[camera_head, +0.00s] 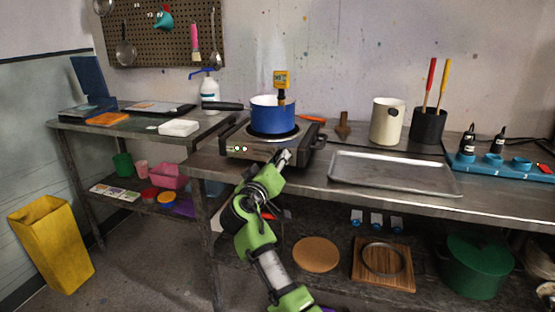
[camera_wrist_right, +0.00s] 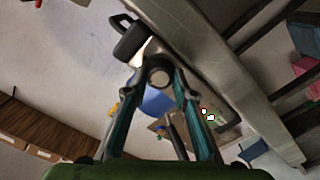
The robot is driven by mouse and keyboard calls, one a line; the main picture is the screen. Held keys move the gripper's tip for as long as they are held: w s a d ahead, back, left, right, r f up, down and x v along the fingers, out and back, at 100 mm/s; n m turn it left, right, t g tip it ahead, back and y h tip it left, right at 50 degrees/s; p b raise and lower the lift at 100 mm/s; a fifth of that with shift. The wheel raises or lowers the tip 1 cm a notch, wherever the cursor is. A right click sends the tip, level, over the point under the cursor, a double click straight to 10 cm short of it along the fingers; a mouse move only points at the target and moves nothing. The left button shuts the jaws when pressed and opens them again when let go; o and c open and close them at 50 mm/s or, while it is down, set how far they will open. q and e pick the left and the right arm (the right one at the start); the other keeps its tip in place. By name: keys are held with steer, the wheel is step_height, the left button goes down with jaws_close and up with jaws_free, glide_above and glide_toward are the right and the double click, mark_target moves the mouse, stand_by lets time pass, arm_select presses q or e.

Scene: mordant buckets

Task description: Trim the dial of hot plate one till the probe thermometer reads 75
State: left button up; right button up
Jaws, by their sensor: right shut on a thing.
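The hot plate (camera_head: 237,134) stands on the steel bench, with small lit dots on its front panel. A blue pot (camera_head: 268,117) with a dark handle sits on its burner, and steam rises above. The yellow probe thermometer (camera_head: 281,80) stands upright at the pot; its digits are too small to read. My right gripper (camera_head: 284,156) is at the right part of the hot plate's front. In the right wrist view its fingertips (camera_wrist_right: 160,76) are shut on the round dial (camera_wrist_right: 158,76). The dial's marking cannot be made out. My left gripper is not in view.
A metal tray (camera_head: 392,180) lies on the bench to the right. A cream canister (camera_head: 387,122) and a dark holder with red and yellow handles (camera_head: 428,126) stand behind it. A blue rack (camera_head: 500,167) is at far right. A spray bottle (camera_head: 210,91) stands behind left.

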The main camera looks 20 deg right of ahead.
steer(key=shift+r, duration=0.1)
steer(key=o, duration=1.1)
steer(key=v, duration=0.7)
steer(key=shift+s+a, duration=0.15)
steer(key=shift+s, duration=0.05)
